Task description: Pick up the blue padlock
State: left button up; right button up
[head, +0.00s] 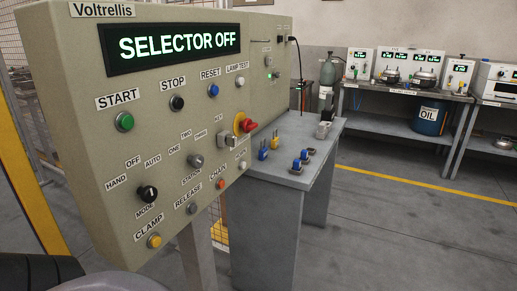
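Several small blue items stand on the grey table (318,133) to the right of the control panel. Two nearer the panel, a blue-and-yellow item (263,153) and another just behind it (275,142), stand upright. Two blue items with dark or grey parts, one in front (296,166) and one behind it (306,156), sit nearer the table's front right edge. They are too small to tell which is the blue padlock. Neither of my grippers is in view.
The large beige control panel (75,110) reads "SELECTOR OFF" and fills the left, close by. A grey item (322,130) and a grey-green cylinder (327,72) stand farther back. The floor at right is clear.

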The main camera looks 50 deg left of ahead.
aim_at(263, 153)
jog(key=i+u, duration=0.4)
jog(key=i+l+u, duration=0.1)
jog(key=u, duration=0.35)
jog(key=i+l+u, duration=0.2)
jog(key=u, duration=0.2)
jog(key=i+l+u, duration=0.3)
jog(key=u, duration=0.15)
jog(key=i+l+u, duration=0.15)
jog(key=l+u, duration=0.25)
jog(key=i+l+u, duration=0.15)
jog(key=l+u, duration=0.15)
jog(key=u, duration=0.15)
